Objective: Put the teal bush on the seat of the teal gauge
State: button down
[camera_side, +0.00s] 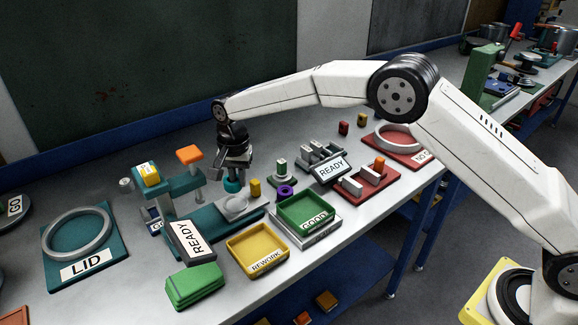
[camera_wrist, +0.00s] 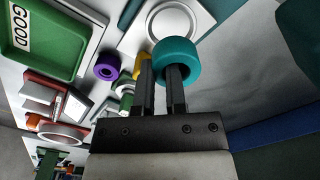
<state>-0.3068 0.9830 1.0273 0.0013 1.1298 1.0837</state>
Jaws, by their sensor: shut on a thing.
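My gripper (camera_side: 233,177) is shut on the teal bush (camera_side: 232,187), a short ring with a hole. In the wrist view the teal bush (camera_wrist: 183,49) sits at the tips of my gripper (camera_wrist: 161,68). The teal gauge (camera_side: 205,223) has a teal base, a bridge with an orange top piece and a READY sign. Its round pale seat (camera_side: 233,203) is in front of the bush in the side view. In the wrist view the seat (camera_wrist: 172,20) appears just beyond the bush, partly covered by it. The bush looks apart from the seat, though its exact height is unclear.
A yellow cylinder (camera_side: 255,188) stands close beside my gripper, and a purple ring (camera_side: 285,192) lies nearby. A green GOOD tray (camera_side: 304,211) and a yellow REWORK tray (camera_side: 258,249) lie in front. A READY fixture (camera_side: 322,160) and a red fixture (camera_side: 368,187) stand at right.

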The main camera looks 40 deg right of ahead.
aim_at(241, 205)
jog(key=shift+f, duration=2)
jog(key=shift+f, duration=0.6)
jog(key=c, duration=0.6)
grip_release()
jog(key=shift+r, duration=0.1)
jog(key=shift+r, duration=3.85)
